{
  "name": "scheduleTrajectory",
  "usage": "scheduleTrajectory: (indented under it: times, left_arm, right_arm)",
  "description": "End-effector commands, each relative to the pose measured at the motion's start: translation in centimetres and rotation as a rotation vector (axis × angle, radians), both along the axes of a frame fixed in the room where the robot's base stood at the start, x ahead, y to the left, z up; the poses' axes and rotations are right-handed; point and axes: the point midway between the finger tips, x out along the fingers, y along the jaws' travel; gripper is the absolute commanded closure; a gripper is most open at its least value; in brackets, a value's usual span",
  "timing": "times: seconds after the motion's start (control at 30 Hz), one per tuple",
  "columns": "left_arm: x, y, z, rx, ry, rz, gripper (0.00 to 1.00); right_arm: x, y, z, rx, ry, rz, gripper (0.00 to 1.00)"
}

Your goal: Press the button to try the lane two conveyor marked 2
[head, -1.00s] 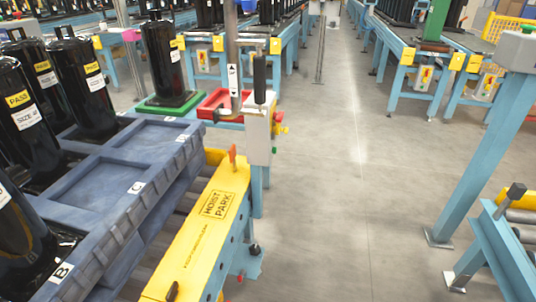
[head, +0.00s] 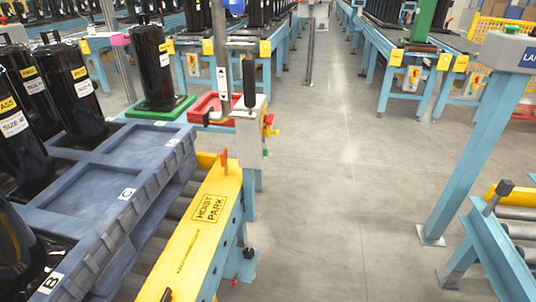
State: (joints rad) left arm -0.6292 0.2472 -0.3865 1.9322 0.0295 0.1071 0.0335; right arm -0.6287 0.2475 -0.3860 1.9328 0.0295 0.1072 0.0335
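A grey control box (head: 509,52) tops a slanted light-blue post at the upper right. A blue sign on it starts with "LA"; the rest is cut off by the picture edge. No mark 2 is readable, and I cannot make out a button for lane two. A roller conveyor end (head: 512,225) with a blue frame and yellow side stands at the lower right, partly out of view. Neither of my grippers is in view.
A blue-grey pallet (head: 105,185) with black compressors (head: 20,125) stands at left, beside a yellow "HOIST PARK" beam (head: 209,208). A hoist control post (head: 250,130) stands behind it. The grey floor (head: 330,200) in the middle is clear.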

Motion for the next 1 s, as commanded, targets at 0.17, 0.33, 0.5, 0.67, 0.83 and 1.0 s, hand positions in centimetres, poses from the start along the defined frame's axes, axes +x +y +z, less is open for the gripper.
scheduleTrajectory:
  times: [0.17, 0.33, 0.5, 0.67, 0.83, 1.0]
  left_arm:
    - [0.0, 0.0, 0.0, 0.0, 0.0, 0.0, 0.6]
    - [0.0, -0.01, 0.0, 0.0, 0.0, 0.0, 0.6]
    - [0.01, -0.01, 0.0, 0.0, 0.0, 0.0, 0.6]
    - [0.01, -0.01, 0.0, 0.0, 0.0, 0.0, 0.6]
    - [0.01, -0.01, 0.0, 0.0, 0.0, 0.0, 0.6]
    - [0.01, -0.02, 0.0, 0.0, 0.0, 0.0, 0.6]
  right_arm:
    - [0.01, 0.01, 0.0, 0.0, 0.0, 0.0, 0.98]
    - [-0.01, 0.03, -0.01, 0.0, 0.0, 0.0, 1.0]
    - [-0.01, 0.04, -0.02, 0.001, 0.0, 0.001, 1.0]
    - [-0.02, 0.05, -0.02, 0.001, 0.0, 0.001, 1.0]
    - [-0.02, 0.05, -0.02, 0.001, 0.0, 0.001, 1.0]
    - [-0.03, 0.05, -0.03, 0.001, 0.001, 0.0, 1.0]
